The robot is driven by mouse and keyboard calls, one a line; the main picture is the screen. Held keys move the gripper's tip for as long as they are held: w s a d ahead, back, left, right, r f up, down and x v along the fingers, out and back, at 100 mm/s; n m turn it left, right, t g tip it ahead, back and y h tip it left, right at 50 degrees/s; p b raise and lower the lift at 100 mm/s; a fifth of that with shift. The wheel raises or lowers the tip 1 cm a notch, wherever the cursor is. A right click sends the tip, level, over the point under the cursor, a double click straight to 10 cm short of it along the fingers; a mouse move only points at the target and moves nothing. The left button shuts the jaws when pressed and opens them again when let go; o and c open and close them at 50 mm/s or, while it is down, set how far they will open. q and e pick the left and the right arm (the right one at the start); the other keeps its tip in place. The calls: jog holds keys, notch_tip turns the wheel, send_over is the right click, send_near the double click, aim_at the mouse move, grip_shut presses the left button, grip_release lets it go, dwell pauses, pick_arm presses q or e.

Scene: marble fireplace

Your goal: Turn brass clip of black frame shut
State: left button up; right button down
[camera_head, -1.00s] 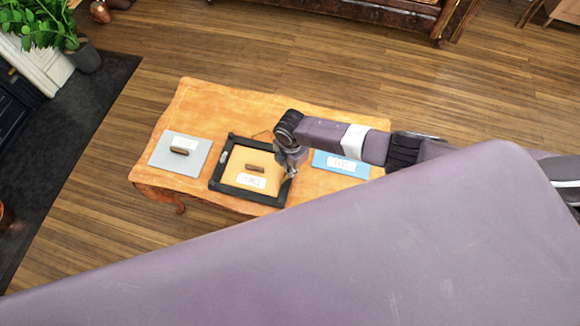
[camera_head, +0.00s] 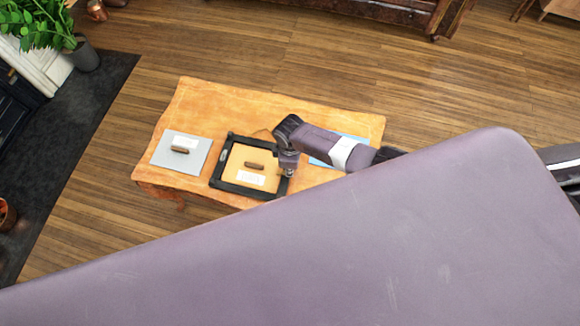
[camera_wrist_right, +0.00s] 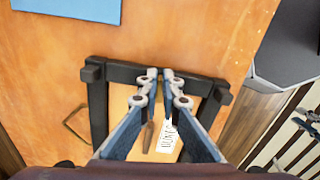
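The black frame (camera_head: 225,160) lies flat on the wooden table, with a tan back board (camera_head: 240,158) inside it. The board carries a brown handle (camera_head: 254,165) and a white label (camera_head: 250,178). My right gripper (camera_head: 287,172) is at the frame's right side in the head view. In the right wrist view the gripper (camera_wrist_right: 160,76) points down at a black frame bar (camera_wrist_right: 125,73). Its two fingertips are almost together over that bar, with only a thin gap. I cannot make out the brass clip; the fingers may hide it. My left gripper is not in view.
A grey board (camera_head: 165,155) with a handle lies left of the frame, and a blue board (camera_wrist_right: 75,8) lies beyond its right side. A thin loop (camera_wrist_right: 72,122) shows beside the frame. The table top (camera_head: 215,100) behind is clear.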

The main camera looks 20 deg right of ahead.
jog(key=shift+m, duration=0.7)
jog(key=shift+a, duration=0.1)
jog(key=c, duration=2.2)
grip_release()
jog(key=shift+o, duration=0.2)
jog(key=shift+r, duration=0.15)
notch_tip(320, 180, up, 12)
